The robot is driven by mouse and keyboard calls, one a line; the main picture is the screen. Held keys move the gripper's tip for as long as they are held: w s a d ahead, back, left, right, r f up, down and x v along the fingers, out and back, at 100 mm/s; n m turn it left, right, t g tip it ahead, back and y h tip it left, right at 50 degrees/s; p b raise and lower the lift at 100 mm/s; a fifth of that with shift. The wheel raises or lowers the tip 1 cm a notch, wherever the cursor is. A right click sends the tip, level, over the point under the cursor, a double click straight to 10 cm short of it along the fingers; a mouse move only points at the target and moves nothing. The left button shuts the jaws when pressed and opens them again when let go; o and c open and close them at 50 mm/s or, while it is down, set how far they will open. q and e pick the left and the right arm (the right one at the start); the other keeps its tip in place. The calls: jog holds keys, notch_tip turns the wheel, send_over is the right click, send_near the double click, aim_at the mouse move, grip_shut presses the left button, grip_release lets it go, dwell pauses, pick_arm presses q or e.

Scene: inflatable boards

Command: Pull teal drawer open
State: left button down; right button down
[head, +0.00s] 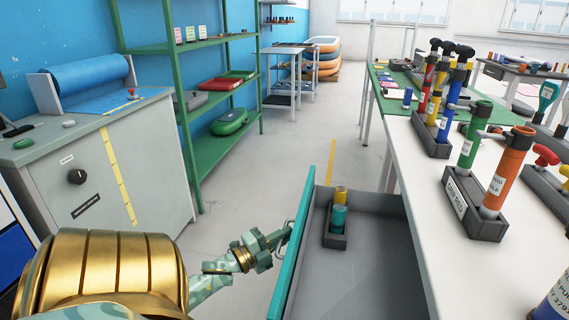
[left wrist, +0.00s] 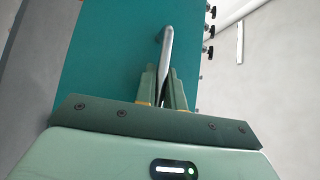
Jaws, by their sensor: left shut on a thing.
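The teal drawer (head: 292,250) stands pulled out from under the white table on the right, its grey inside showing. Its teal front also fills much of the left wrist view (left wrist: 105,60). A silvery bar handle (head: 284,237) is on the front; it shows in the left wrist view too (left wrist: 167,45). My left gripper (head: 283,237) is at the handle. In the left wrist view its two fingers (left wrist: 166,85) are shut around the bar. My right gripper is not in view.
A small dark tray (head: 336,240) in the drawer holds a yellow and a teal cylinder. The white table (head: 415,190) carries several hand pumps in dark holders. A grey cabinet (head: 100,170) stands at left, green shelves (head: 215,150) behind. The floor between is clear.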

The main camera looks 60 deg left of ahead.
pick_arm(q)
jog(key=shift+f, duration=0.15)
jog(key=c, duration=1.8)
grip_release()
jog(key=shift+o, duration=0.2)
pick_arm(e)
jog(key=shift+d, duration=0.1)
